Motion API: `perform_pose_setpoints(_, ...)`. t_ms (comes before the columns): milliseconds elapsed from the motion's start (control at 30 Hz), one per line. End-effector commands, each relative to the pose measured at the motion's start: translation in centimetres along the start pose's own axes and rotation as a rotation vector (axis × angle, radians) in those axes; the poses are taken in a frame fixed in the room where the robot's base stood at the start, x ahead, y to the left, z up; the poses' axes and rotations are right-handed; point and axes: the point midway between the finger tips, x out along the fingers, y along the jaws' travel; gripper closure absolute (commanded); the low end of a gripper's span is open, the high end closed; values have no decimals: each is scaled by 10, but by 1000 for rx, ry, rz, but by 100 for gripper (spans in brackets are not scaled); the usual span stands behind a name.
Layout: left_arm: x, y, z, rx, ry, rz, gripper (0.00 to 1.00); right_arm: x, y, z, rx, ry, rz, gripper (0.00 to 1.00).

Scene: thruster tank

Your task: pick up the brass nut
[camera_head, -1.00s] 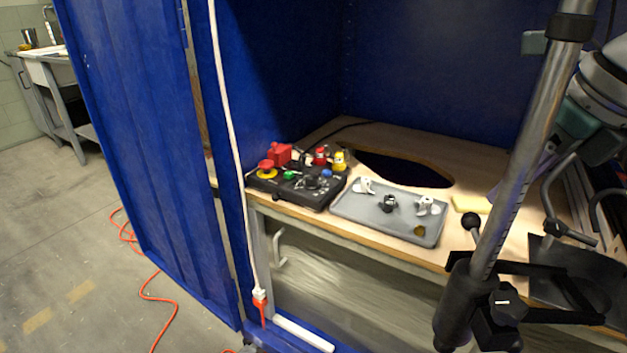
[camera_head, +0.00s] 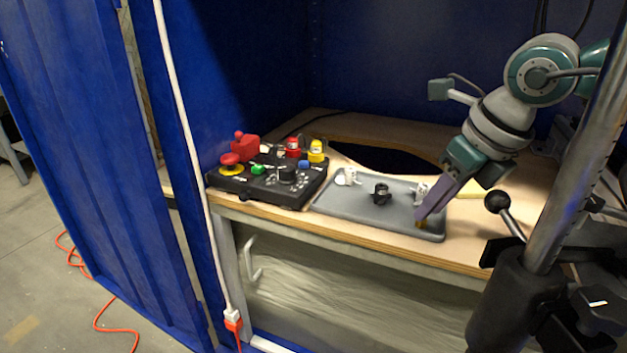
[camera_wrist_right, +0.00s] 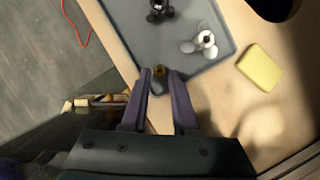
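The brass nut (camera_head: 422,224) is at the front right corner of the grey tray (camera_head: 345,216), partly hidden by my right gripper (camera_head: 419,216) in the head view. In the right wrist view the nut (camera_wrist_right: 160,70) shows between the tips of my two purple-grey fingers (camera_wrist_right: 160,74). The fingers stand apart, one on each side of it, with small gaps visible. The gripper points down at the tray. My left gripper is not in view.
The tray also holds a black part (camera_head: 381,193) and white propeller-like parts (camera_head: 346,177). A black control box (camera_head: 270,185) with buttons stands left of the tray. A yellow block (camera_wrist_right: 261,68) lies right of the tray. A dark opening in the bench lies behind.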

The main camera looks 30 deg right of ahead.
Motion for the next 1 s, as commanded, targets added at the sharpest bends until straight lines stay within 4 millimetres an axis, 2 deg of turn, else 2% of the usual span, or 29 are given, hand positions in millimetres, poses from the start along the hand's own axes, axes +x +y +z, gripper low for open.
perform_pose_setpoints(33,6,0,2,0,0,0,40,10,0,-1,2,-1,1,72)
perform_pose_setpoints(100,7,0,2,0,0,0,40,17,0,0,1,-1,1,72)
perform_pose_setpoints(367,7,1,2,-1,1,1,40,20,0,0,0,-1,0,72)
perform_pose_setpoints(433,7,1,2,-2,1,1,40,20,0,0,0,0,0,76)
perform_pose_setpoints(633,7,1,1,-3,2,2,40,20,0,0,0,0,0,99)
perform_pose_setpoints(1000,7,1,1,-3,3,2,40,19,0,0,0,0,0,100)
